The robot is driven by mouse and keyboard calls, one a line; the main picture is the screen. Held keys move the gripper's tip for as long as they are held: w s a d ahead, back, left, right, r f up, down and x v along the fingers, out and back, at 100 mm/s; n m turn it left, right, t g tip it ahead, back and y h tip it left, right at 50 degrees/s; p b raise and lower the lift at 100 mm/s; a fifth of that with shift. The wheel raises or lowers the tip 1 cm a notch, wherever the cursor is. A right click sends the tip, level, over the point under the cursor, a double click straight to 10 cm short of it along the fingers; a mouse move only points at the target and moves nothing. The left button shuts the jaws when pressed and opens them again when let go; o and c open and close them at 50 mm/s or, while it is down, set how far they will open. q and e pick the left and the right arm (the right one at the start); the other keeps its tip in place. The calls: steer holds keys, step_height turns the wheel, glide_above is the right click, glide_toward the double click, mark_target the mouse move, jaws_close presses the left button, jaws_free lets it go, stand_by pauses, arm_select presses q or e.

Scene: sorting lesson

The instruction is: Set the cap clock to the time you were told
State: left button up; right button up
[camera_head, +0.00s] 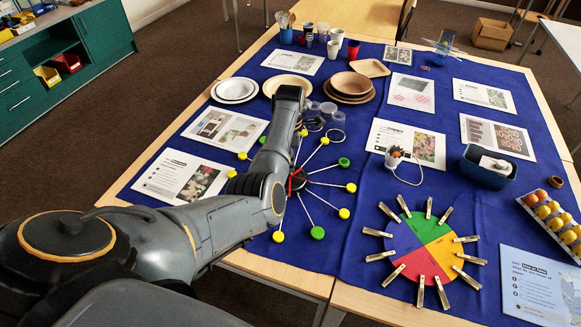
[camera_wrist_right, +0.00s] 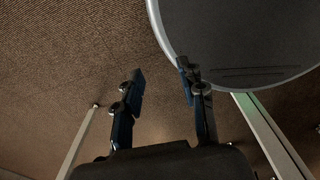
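The cap clock (camera_head: 297,183) lies on the blue cloth, white spokes radiating from a dark hub. Bottle caps, mostly yellow with some green, sit at the spoke ends; a green cap (camera_head: 317,232) is at the front. Red hand parts (camera_head: 291,184) show at the hub, but my left arm covers much of the face, so the time cannot be read. My left forearm reaches over the clock's left side; its gripper is largely hidden and its fingers cannot be made out. My right gripper (camera_wrist_right: 162,79) is open and empty, above the floor in the wrist view.
A colour wheel (camera_head: 425,242) with clothespins lies right of the clock. A small white cup (camera_head: 393,160) with a cord, clear jars (camera_head: 327,108), brown plates (camera_head: 351,83) and printed cards surround it. A dark blue tub (camera_head: 484,169) and egg tray (camera_head: 551,222) are at right.

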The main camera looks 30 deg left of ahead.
arm_select(q)
step_height(320, 180, down, 4)
steer(key=shift+f, duration=0.1)
steer(key=shift+c, duration=0.4)
jaws_close()
arm_select(e)
steer(key=shift+w+a+f, duration=0.1)
steer(key=shift+w+a, duration=0.05)
steer(key=shift+w, duration=0.55)
